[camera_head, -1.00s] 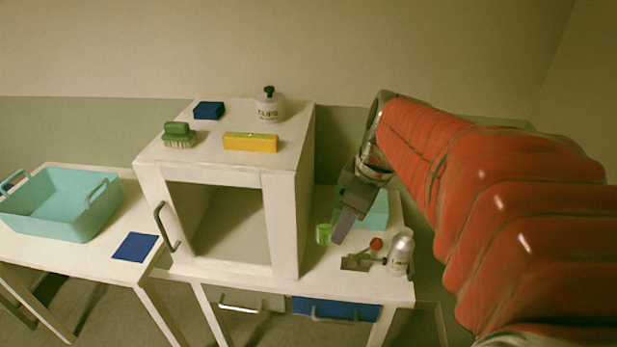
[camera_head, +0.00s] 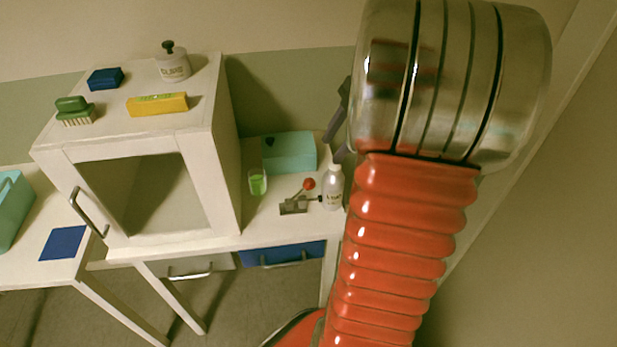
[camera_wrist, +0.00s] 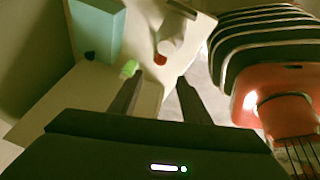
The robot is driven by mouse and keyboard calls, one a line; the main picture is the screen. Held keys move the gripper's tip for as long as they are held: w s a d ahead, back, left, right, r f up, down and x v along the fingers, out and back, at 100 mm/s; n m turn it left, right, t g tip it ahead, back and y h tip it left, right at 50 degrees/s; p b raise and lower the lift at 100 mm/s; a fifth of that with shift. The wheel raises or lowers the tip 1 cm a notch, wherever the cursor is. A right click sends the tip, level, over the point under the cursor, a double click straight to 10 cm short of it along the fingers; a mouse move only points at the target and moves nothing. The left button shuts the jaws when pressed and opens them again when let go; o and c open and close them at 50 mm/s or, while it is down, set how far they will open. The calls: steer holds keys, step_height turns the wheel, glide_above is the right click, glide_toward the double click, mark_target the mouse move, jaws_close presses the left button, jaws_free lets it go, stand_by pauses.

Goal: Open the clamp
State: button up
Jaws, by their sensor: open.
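The clamp (camera_head: 293,206) is a small grey metal piece with a lever ending in a red ball knob (camera_head: 309,183). It sits on the white table just right of the cabinet, its lever slanting up to the right. In the wrist view the red knob (camera_wrist: 160,59) shows just beyond and between my fingertips; the clamp's body is hard to make out there. My gripper (camera_wrist: 158,80) is open and empty. In the head view my gripper (camera_head: 341,125) is above and behind the bottle, partly hidden by my arm.
A white spray bottle (camera_head: 333,190) stands close right of the clamp. The white cabinet (camera_head: 224,150) rises on the left, carrying a brush, a yellow box, a blue block and a jar.

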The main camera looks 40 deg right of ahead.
mark_target(311, 180)
steer(key=x, duration=1.3)
steer(key=shift+w+a+f, duration=0.15)
steer(key=shift+a+f, duration=0.05)
steer(key=shift+f, duration=0.15)
steer(key=shift+c, duration=0.3)
jaws_close()
steer(key=shift+a, duration=0.1)
